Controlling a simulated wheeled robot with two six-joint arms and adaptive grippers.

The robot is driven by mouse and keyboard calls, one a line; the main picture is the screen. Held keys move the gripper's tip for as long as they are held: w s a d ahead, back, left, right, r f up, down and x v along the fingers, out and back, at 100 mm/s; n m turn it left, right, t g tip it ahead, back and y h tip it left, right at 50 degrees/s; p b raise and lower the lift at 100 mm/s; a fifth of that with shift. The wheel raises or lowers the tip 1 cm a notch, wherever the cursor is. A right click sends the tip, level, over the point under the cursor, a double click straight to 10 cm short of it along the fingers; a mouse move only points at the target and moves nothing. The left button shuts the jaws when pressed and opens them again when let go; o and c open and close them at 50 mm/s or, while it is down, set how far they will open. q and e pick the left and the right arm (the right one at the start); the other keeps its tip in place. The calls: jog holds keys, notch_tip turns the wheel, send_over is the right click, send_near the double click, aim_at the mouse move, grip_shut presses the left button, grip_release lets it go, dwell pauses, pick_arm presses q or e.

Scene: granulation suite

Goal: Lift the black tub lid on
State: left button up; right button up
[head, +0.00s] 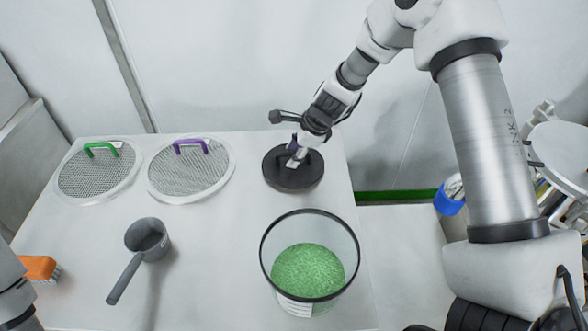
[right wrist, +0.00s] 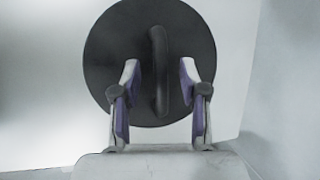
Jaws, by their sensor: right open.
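The black tub lid (head: 287,177) lies flat on the white table at the back, behind the tub. In the right wrist view the lid (right wrist: 118,55) is a dark disc with a raised bar handle (right wrist: 160,65) across its middle. My right gripper (head: 296,158) is over the lid. In the right wrist view its fingers (right wrist: 158,90) are open, one on each side of the handle, with gaps to it. The clear tub (head: 310,223) with a black rim stands open in front of the lid and holds green granules (head: 308,271). My left gripper is not in view.
Two round sieves, one with a green handle (head: 101,148) and one with a purple handle (head: 190,146), lie at the back left. A grey scoop (head: 147,240) and an orange brush (head: 38,267) lie on the left. A wall stands behind the table (head: 210,270).

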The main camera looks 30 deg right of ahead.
jog(key=shift+w+a+f, duration=0.25)
jog(key=shift+w+f, duration=0.1)
jog(key=shift+f, duration=0.05)
jog(key=shift+s+d+r, duration=0.1)
jog(key=shift+s, duration=0.05)
grip_shut()
jog(key=shift+r, duration=0.1)
